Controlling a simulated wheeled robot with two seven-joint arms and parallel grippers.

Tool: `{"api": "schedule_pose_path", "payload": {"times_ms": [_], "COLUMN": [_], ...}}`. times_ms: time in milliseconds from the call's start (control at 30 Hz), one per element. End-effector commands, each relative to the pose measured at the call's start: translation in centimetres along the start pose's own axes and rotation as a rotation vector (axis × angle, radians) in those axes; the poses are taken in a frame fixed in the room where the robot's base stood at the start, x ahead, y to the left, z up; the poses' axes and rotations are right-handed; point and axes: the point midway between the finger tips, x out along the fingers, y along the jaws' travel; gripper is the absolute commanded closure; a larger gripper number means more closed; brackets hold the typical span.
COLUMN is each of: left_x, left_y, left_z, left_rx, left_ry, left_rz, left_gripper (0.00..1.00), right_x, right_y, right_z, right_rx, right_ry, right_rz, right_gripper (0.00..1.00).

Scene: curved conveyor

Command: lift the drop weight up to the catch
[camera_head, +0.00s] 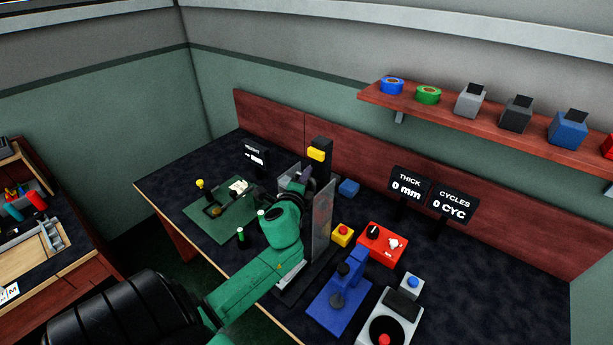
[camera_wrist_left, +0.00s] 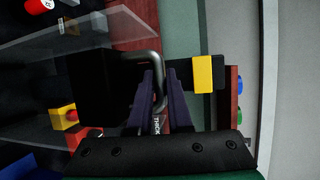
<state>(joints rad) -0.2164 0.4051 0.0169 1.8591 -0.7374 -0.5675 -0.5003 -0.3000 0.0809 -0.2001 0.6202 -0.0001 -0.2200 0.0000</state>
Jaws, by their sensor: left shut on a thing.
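The drop weight is a black block (camera_wrist_left: 98,88) with a bent grey metal handle (camera_wrist_left: 152,57) in the left wrist view. My left gripper (camera_wrist_left: 159,80) has its dark purple fingers shut on this handle. A yellow block, apparently the catch (camera_wrist_left: 203,74), sits on a black post to the right of the weight, with a gap between them. In the head view the yellow catch (camera_head: 317,154) is near the top of the black post. My left gripper (camera_head: 305,175) is just below it, mostly behind my green wrist and a clear panel. The weight is hidden there. My right gripper is out of view.
The clear panel (camera_head: 322,222) stands close to the right of my left wrist. A yellow box with a red button (camera_head: 342,235), a red control box (camera_head: 382,243) and a blue press (camera_head: 340,292) stand right of it. A green mat (camera_head: 222,222) lies left.

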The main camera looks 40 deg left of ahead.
Motion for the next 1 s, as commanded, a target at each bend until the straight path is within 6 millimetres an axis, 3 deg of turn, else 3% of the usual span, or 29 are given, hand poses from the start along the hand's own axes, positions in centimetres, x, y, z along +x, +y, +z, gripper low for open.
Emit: {"api": "schedule_pose_path", "payload": {"times_ms": [33,233,267,333,833,1000], "left_x": [0.0,0.0,0.0,0.0,-0.1,-2.0], "left_y": [-0.8,-0.9,-0.9,-1.0,-0.5,-0.3], "left_z": [0.1,0.1,0.1,0.1,0.1,0.0], "left_rx": [-0.001,0.0,0.0,0.0,0.0,0.0], "left_ry": [-0.001,-0.001,-0.001,-0.001,0.0,0.002], "left_rz": [-0.017,-0.021,-0.021,-0.021,-0.014,-0.012], "left_gripper": [1.0,1.0,0.79,0.53,0.53,0.53], "right_x": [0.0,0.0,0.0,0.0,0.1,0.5], "right_y": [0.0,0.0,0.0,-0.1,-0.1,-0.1], "right_z": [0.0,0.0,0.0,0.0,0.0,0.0], "right_rx": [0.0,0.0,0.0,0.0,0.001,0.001], "right_ry": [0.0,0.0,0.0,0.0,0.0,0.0], "right_rz": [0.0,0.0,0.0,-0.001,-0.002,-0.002], "right_gripper": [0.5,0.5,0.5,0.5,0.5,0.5]}}
